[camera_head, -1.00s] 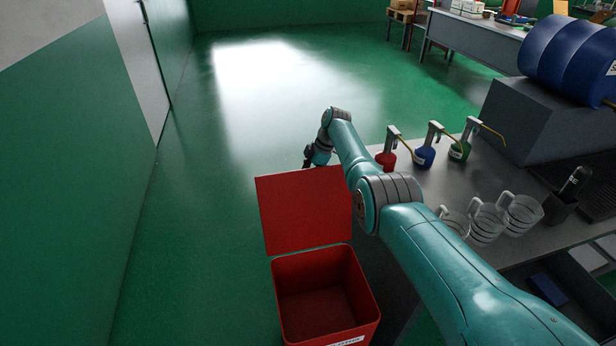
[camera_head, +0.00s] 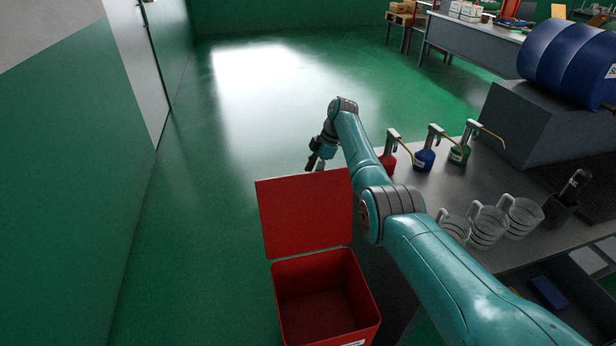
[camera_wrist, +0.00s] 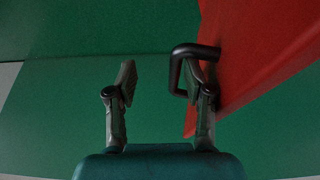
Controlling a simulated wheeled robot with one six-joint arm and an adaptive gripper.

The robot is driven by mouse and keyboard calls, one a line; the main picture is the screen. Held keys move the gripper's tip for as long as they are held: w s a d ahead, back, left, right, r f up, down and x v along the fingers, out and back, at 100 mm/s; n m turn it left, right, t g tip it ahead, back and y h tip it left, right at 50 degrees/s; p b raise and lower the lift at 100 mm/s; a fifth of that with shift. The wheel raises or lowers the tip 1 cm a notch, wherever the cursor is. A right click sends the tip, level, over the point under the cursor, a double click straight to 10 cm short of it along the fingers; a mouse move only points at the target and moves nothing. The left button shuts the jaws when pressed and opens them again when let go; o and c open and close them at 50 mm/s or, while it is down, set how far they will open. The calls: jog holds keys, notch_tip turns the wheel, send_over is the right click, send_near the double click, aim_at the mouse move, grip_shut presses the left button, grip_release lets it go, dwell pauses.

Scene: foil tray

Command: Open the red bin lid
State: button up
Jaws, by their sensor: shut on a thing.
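The red bin (camera_head: 362,290) stands on the floor left of the workbench. Its red lid (camera_head: 303,215) is tilted up and back on the far side, and the bin's mouth is uncovered. The lid also shows in the wrist view (camera_wrist: 255,55). A black bar handle (camera_wrist: 196,49) sticks out from the lid. My gripper (camera_head: 316,163) is just beyond the lid's top edge. In the wrist view its fingers (camera_wrist: 160,82) are apart, with a clear gap between the left finger and the handle. The handle's bar lies close to the right finger; I cannot tell whether they touch.
A blue drum (camera_head: 562,60) rests on a grey block. Green floor (camera_head: 215,215) lies clear left of the bin.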

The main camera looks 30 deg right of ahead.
jog(key=w+v, duration=0.1)
jog(key=v, duration=0.7)
jog(key=shift+d, duration=0.2)
jog(key=shift+s+a, duration=0.1)
